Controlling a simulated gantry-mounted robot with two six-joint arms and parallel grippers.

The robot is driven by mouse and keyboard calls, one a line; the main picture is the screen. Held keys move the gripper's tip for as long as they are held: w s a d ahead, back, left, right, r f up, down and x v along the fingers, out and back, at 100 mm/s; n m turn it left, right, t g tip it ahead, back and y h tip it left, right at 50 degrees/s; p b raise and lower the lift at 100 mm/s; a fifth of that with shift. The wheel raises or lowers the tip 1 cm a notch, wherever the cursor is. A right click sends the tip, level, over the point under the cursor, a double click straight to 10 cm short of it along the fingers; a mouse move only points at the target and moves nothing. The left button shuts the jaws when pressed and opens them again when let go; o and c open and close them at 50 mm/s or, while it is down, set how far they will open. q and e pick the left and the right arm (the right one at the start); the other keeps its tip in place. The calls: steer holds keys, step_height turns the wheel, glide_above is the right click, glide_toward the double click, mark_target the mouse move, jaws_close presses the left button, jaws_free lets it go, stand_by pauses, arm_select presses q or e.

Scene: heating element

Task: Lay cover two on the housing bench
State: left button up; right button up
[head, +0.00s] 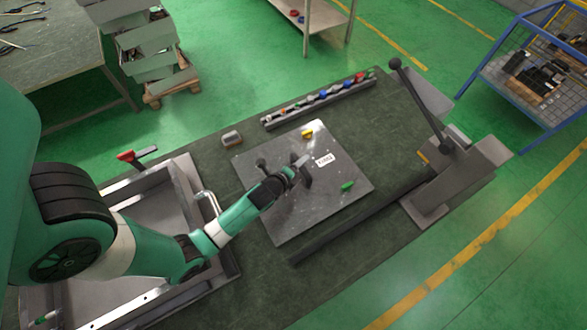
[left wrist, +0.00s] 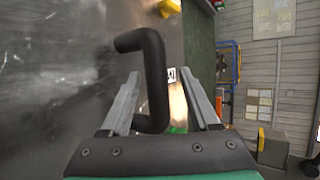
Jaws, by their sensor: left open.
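A flat grey metal plate (head: 338,190) with a white label (head: 324,160) lies on the dark green mat; the label's lettering is too small to read surely. I take the plate to be the cover, but cannot confirm its number. My left gripper (head: 299,172) is over the plate's middle. In the left wrist view, a bent black handle (left wrist: 152,75) stands between the open jaws of the left gripper (left wrist: 163,98), which are not closed on it. A grey open frame (head: 178,200), perhaps the housing bench, stands at the left, partly hidden by my arm. My right gripper is not in view.
A rail with coloured pieces (head: 320,97) lies behind. A lever tool (head: 420,105) stands at the right. A small grey block (head: 231,139) lies behind the plate.

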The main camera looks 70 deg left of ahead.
arm_select(q)
steer(key=p+v, duration=0.2)
steer(key=v, duration=0.9)
steer(key=shift+s, duration=0.25)
steer(key=shift+w+d+r, duration=0.1)
steer(key=shift+d+r, duration=0.05)
steer(key=w+d+r+n+t, duration=0.1)
steer(key=w+r+n+t, duration=0.15)
steer(key=w+r, duration=0.5)
steer(key=w+d+r+n+t+h, duration=0.1)
steer(key=w+d+r+n+t, duration=0.3)
steer(key=r, duration=0.7)
steer(key=w+a+r+t, duration=0.1)
steer(key=w+r, duration=0.6)
steer(key=r, duration=0.2)
steer(key=d+r+n+t+h, duration=0.2)
steer(key=d+r+t, duration=0.25)
steer(key=r, duration=0.85)
steer(key=d+r+n+t+h, duration=0.25)
steer(key=d+r, duration=0.25)
steer(key=r, duration=0.9)
steer(key=s+d+r+t+h, duration=0.1)
steer(key=s+d+r+h, duration=0.1)
steer(key=r, duration=0.4)
steer(key=s+d+r+n+t+h, duration=0.1)
steer(key=s+d+r+t, duration=0.1)
steer(key=s+r, duration=0.3)
steer(key=shift+s+d+r+n+h, duration=0.3)
steer(key=shift+d+r+h, duration=0.05)
steer(key=shift+d+r, duration=0.1)
